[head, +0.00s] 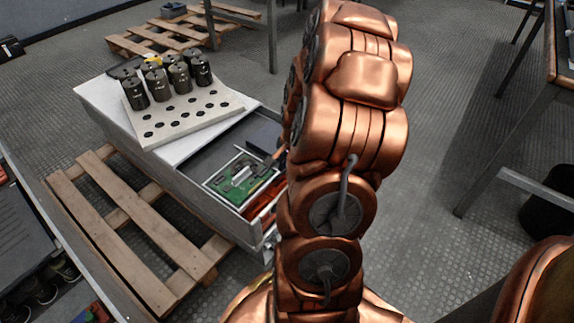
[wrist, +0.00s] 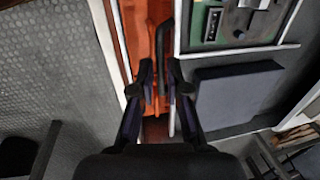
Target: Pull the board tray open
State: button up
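The board tray (head: 216,207) is a grey drawer standing out of a low cabinet, with a green circuit board (head: 240,180) inside. Its reddish-orange front section shows in the wrist view (wrist: 138,30), beside the green board (wrist: 238,18). A dark bar handle (wrist: 163,50) runs lengthwise along that section. My gripper (wrist: 160,78) has its fingertips close together on either side of the bar and appears shut on it. In the head view my copper arm hides the gripper and much of the tray front.
Several dark capacitors (head: 160,78) stand on the cabinet with a perforated white plate (head: 188,117). A dark blue block (wrist: 238,88) lies in the tray. A wooden pallet (head: 128,250) lies left of the cabinet. Table legs (head: 497,140) stand at right, with open floor (head: 425,130) between.

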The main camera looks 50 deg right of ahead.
jog(key=o, duration=0.3)
jog(key=shift+r, duration=0.2)
notch_tip(320, 180, up, 12)
jog(key=s, duration=0.2)
jog(key=shift+f, duration=0.25)
dwell(0.6)
jog(key=a+r+n+g+p, duration=0.1)
jog(key=a+r+n+p, duration=0.4)
jog(key=a+r+p, duration=0.8)
jog(key=s+a+r+n+g+p, duration=0.1)
jog(key=s+a+r+n+p, duration=0.3)
jog(key=r+p, duration=0.4)
jog(key=s+a+r+n+g+p, duration=0.1)
jog(key=s+a+r+n+p, duration=0.3)
jog(key=r, duration=0.8)
jog(key=s+a+r+n+g+p, duration=0.1)
jog(key=s+a+r+n+p, duration=0.3)
jog(key=p, duration=0.9)
jog(key=s+a+r, duration=0.3)
jog(key=a+r, duration=0.2)
jog(key=shift+s+a+r, duration=0.2)
jog(key=shift+a+r, duration=0.2)
